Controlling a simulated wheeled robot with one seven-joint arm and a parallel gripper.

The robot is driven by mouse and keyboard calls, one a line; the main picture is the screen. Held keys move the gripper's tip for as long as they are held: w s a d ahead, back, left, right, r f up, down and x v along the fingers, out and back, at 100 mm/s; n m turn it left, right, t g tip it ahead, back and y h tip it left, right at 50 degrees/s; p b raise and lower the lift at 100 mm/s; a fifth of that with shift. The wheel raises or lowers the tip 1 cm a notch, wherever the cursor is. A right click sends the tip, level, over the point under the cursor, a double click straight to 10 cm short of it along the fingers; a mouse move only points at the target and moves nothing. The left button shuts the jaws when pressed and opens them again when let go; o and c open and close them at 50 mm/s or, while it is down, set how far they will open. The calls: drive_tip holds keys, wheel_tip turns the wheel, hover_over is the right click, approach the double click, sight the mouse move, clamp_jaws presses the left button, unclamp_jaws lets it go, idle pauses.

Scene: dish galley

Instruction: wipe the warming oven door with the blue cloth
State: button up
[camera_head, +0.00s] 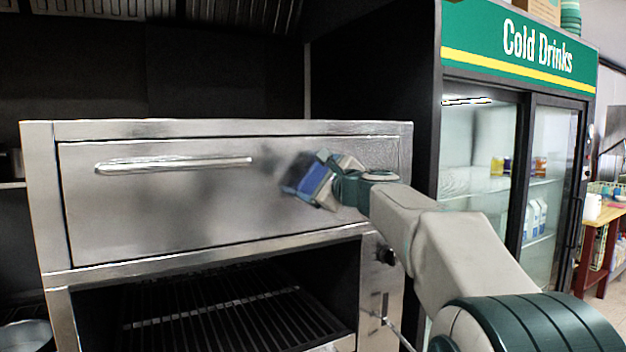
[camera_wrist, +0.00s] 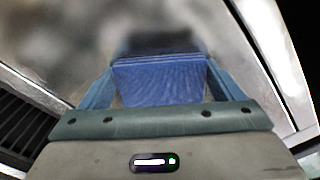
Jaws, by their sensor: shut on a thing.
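The warming oven door (camera_head: 200,205) is a wide steel panel with a horizontal bar handle (camera_head: 175,164) near its upper left. Dull, darker smudges show across its middle. My gripper (camera_head: 308,183) is at the right part of the door, shut on the blue cloth (camera_head: 304,178). In the wrist view the folded blue cloth (camera_wrist: 165,80) sits between the two fingers, with the door surface (camera_wrist: 75,45) just beyond it. The cloth is at or very close to the door; I cannot tell if it touches. Its far side is hidden.
Below the door is an open bay with a dark slatted rack (camera_head: 230,315). A knob (camera_head: 386,255) is on the oven's right post. A cold drinks fridge (camera_head: 515,150) stands to the right, behind my arm. A metal pot (camera_head: 27,336) is at the lower left.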

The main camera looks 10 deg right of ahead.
drive_tip(key=shift+w+d, duration=1.5)
drive_tip(key=shift+d, duration=3.25)
drive_tip(key=shift+s+a+b, duration=0.35)
drive_tip(key=shift+s+a, duration=0.25)
drive_tip(key=shift+a, duration=1.25)
drive_tip(key=shift+s+a+b, duration=0.4)
drive_tip(key=shift+s+a, duration=0.2)
drive_tip(key=shift+a, duration=1.25)
drive_tip(key=shift+s+a+b, duration=0.35)
drive_tip(key=shift+s+a, duration=0.25)
drive_tip(key=shift+a, duration=1.25)
drive_tip(key=b+v, duration=0.2)
drive_tip(key=v, duration=0.4)
drive_tip(key=shift+b+v, duration=0.6)
drive_tip(key=shift+v, duration=0.95)
